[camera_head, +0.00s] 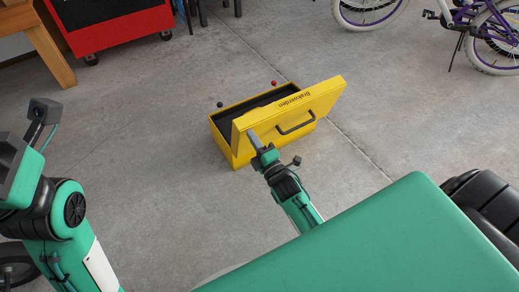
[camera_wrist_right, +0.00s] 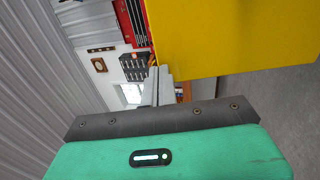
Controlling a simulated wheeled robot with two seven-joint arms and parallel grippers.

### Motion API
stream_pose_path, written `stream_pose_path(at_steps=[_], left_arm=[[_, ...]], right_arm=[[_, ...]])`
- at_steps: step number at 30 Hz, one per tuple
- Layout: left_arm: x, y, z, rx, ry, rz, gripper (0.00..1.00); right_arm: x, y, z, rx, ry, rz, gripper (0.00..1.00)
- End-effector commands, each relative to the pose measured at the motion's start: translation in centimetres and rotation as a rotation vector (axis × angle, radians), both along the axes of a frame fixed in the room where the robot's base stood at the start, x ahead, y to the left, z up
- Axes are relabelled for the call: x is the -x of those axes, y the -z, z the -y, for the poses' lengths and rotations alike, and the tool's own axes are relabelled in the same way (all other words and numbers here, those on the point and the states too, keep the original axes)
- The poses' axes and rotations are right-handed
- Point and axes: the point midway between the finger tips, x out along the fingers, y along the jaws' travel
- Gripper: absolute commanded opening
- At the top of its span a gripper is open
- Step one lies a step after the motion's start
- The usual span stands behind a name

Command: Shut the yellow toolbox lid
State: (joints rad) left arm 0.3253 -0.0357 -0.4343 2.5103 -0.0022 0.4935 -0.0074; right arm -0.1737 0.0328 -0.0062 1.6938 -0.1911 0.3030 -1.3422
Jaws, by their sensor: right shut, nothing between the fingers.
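The yellow toolbox (camera_head: 226,148) stands on the concrete floor in the middle of the head view. Its lid (camera_head: 322,97) is raised and tilted, with the handle side facing me. The dark inside shows behind the lid. My right gripper (camera_head: 253,137) is shut and empty, at the lid's left end on the near side. In the right wrist view, its closed fingers (camera_wrist_right: 155,88) are beside the edge of the large yellow lid panel (camera_wrist_right: 230,35). Whether they touch it is unclear. Part of my left arm shows at the left; its gripper's jaw state cannot be made out.
A red cabinet (camera_head: 120,28) on wheels and a wooden table (camera_head: 48,50) stand at the back left. Bicycles (camera_head: 480,30) stand at the back right. The floor around the toolbox is mostly clear.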

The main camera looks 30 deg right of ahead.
Motion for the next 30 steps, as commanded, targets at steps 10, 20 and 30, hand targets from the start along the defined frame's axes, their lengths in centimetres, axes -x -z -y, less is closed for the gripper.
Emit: stream_pose_path(at_steps=[10, 20, 30], left_arm=[[0.0, -0.1, -0.1, 0.004, 0.001, 0.002, 0.31], [0.1, -0.8, -0.1, 0.007, 0.001, 0.007, 0.31], [-0.9, 0.5, -0.9, -0.014, -0.037, -0.077, 0.31]], right_arm=[[-0.4, -0.2, -0.1, 0.000, 0.000, 0.000, 0.00], [-0.7, -0.6, -0.1, 0.001, 0.000, -0.015, 0.00], [-2.6, -2.3, -0.3, 0.009, -0.001, -0.107, 0.00]])
